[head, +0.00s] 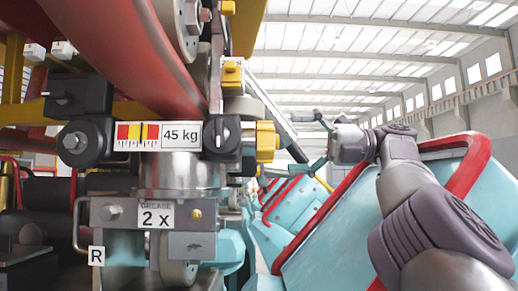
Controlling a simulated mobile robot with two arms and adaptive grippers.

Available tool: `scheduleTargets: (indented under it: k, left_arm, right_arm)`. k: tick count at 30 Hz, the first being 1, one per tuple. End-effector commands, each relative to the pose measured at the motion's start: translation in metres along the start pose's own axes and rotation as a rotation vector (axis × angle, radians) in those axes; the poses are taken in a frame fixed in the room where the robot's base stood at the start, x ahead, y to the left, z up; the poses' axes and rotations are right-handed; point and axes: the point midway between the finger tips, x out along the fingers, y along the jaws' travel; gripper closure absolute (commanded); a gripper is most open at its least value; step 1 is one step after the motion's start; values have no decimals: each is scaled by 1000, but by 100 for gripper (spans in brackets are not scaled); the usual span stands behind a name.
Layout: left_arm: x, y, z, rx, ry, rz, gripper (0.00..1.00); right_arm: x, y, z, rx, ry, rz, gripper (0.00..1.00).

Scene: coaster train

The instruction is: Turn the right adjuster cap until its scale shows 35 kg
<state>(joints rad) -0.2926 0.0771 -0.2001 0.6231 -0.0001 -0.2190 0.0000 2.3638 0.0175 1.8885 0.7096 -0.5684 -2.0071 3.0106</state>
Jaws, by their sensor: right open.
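The right adjuster cap (266,141) is yellow and ribbed. It sits on the right side of the wheel carriage, beside a black block. The scale plate (158,136) has red and yellow fields with tick marks and a sign reading 45 kg. My right gripper (299,143) comes in from the right, just right of the cap. Its fingers are spread, one above and one below the cap's height, and they look empty. I cannot tell whether a fingertip touches the cap. My left gripper is not in view.
A red rail (142,52) runs above the carriage. A grey housing (180,205) marked GREASE 2 x sits below the scale, with an R label (97,256) at lower left. Turquoise cars with red bars (310,225) stand behind my right arm. Another yellow part (232,74) is above the cap.

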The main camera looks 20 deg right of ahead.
Motion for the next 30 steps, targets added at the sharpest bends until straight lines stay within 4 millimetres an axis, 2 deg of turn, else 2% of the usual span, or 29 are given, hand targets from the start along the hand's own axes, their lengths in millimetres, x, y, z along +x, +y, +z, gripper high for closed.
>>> scheduleTargets:
  k: [6, 15, 26, 30]
  left_arm:
    - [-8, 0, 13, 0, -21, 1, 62]
    - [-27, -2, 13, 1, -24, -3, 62]
    - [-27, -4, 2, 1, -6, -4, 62]
    - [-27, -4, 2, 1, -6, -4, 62]
  right_arm:
    - [29, 0, 0, 1, 4, -3, 0]
    - [68, 1, 2, 2, 1, -2, 0]
    - [74, 0, 0, -1, 0, 0, 0]
    - [74, 0, 0, -1, 0, 0, 22]
